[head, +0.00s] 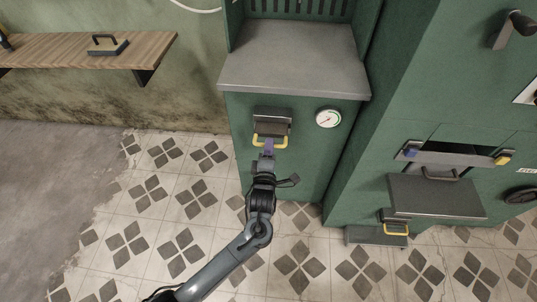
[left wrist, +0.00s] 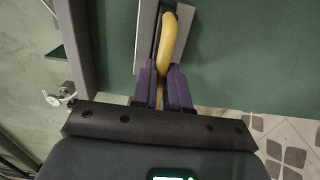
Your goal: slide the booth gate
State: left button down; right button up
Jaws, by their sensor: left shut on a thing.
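A yellow handle (head: 285,142) sticks out below a dark grey plate (head: 272,118) on the front of the green cabinet (head: 292,170), under its grey counter. My left gripper (head: 268,148) reaches up to the handle from below and is shut on it. In the left wrist view the handle (left wrist: 171,38) passes between the purple fingers (left wrist: 163,75) of that gripper. The fingers hide part of the handle. I cannot tell which panel is the booth gate. My right gripper is not in view.
A round gauge (head: 328,118) sits right of the handle. The grey counter (head: 295,55) juts out above. A taller green cabinet at right has a grey tray (head: 437,197) and a second yellow handle (head: 396,229). A wooden shelf (head: 70,52) hangs at left. The tiled floor (head: 140,215) at left is clear.

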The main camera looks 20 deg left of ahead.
pick_arm(q)
jog(key=shift+b+x, duration=0.9)
jog(key=shift+x, duration=0.8)
jog(key=c, duration=1.1)
grip_release()
jog(key=p+v, duration=0.4)
jog(key=v, duration=0.3)
jog(key=shift+p, duration=0.3)
